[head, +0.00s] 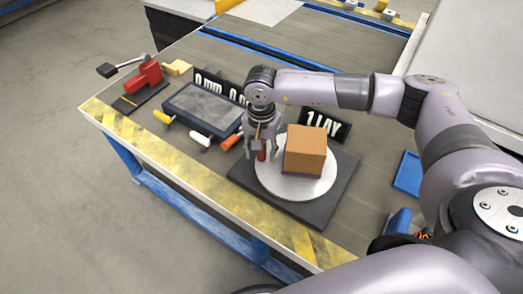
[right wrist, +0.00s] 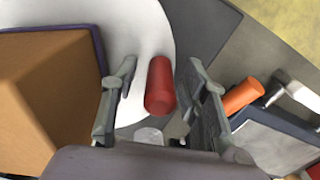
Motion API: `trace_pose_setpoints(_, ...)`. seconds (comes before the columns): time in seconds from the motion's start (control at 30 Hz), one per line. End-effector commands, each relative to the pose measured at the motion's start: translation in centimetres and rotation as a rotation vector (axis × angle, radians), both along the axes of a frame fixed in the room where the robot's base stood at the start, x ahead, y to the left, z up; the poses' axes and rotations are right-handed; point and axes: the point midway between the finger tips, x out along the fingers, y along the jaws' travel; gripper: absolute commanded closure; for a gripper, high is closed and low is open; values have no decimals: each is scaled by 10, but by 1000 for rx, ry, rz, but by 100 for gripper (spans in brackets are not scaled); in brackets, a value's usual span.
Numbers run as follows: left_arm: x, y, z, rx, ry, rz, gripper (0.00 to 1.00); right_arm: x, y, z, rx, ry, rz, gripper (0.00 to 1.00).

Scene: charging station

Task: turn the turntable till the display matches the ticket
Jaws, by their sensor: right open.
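The turntable (head: 318,190) is a pale round disc on a dark square base (head: 340,200). A brown box (head: 305,150) stands on it. A red upright peg (head: 262,152) is near the disc's left edge. My right gripper (head: 262,150) points down over the peg. In the right wrist view the peg (right wrist: 159,88) stands between the open fingers (right wrist: 160,75), with gaps on both sides. A black sign (head: 323,124) behind the box reads something like "11AY". Other black signs (head: 208,82) show "0 MM" and partly hidden characters. I cannot tell which is display or ticket. My left gripper is out of view.
A dark flat panel (head: 203,108) lies left of the turntable, with yellow, white and orange-red handled tools (head: 230,142) in front. A red clamp (head: 146,77) stands at the far left corner. A blue tray (head: 409,172) lies to the right.

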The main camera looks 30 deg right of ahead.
Motion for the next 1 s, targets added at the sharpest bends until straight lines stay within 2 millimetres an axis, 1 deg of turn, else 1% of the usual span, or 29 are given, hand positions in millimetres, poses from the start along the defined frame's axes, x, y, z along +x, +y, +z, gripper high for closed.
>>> trace_pose_setpoints(0.17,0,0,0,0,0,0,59,2,0,33,1,-7,1,59)
trace_pose_setpoints(0.3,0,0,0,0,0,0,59,2,0,64,2,-6,1,59)
trace_pose_setpoints(0.4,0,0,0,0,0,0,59,1,0,83,1,-6,1,59)
trace_pose_setpoints(0.5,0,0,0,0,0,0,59,1,0,98,1,-4,0,59)
trace_pose_setpoints(0.6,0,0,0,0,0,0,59,1,0,108,2,-2,0,59)
trace_pose_setpoints(0.7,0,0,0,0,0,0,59,1,0,113,1,-2,0,59)
trace_pose_setpoints(1.0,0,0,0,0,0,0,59,0,0,114,1,-1,1,59)
